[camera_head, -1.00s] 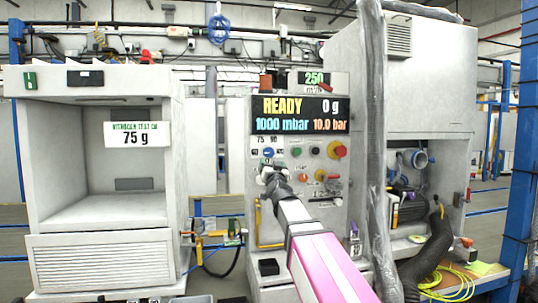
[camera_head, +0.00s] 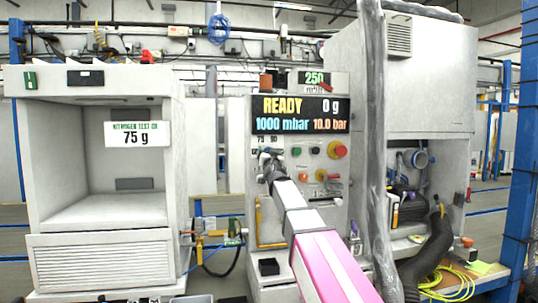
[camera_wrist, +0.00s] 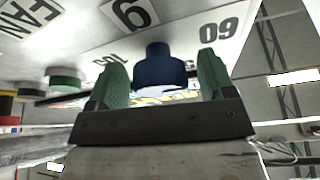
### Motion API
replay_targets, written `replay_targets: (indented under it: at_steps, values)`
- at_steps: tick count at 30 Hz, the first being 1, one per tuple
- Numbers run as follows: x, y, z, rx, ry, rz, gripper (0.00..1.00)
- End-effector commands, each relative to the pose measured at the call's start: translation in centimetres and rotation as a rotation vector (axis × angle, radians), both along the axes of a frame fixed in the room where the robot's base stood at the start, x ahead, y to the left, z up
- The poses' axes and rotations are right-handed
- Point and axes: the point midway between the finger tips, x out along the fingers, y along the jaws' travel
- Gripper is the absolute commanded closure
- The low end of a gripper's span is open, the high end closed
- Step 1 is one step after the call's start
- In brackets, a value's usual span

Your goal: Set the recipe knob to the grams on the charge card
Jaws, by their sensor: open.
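The charge card (camera_head: 137,134) on the left cabinet reads 75 g, under a line about a nitrogen test. The dark blue recipe knob (camera_wrist: 160,68) shows in the wrist view between the two green fingers of my gripper (camera_wrist: 160,62). The fingers are open, one on each side of the knob, with a visible gap to it. In the head view my gripper (camera_head: 267,165) is at the upper left of the control panel and covers the knob. Number labels 75 and 90 show just above it. The knob's pointer direction cannot be made out.
The display (camera_head: 300,114) reads READY, 0 g, 1000 mbar and 10.0 bar. A grey vertical pipe (camera_head: 375,150) stands right of the panel.

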Motion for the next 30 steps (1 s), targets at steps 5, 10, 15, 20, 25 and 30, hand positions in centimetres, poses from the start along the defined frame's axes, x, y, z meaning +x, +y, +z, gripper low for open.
replay_targets:
  at_steps: [5,10,15,20,25,30]
  values:
    - [-0.01,-0.01,-0.02,0.000,0.000,0.000,0.73]
    - [-0.01,0.00,-0.03,0.001,0.000,0.000,0.73]
    - [-0.02,0.01,-0.03,0.015,0.003,0.001,0.73]
    - [-0.02,0.02,-0.03,0.047,0.010,0.001,0.73]
    - [-0.03,0.03,-0.02,0.106,0.022,0.001,0.73]
    - [-0.02,0.05,-0.02,0.181,0.038,0.001,0.73]
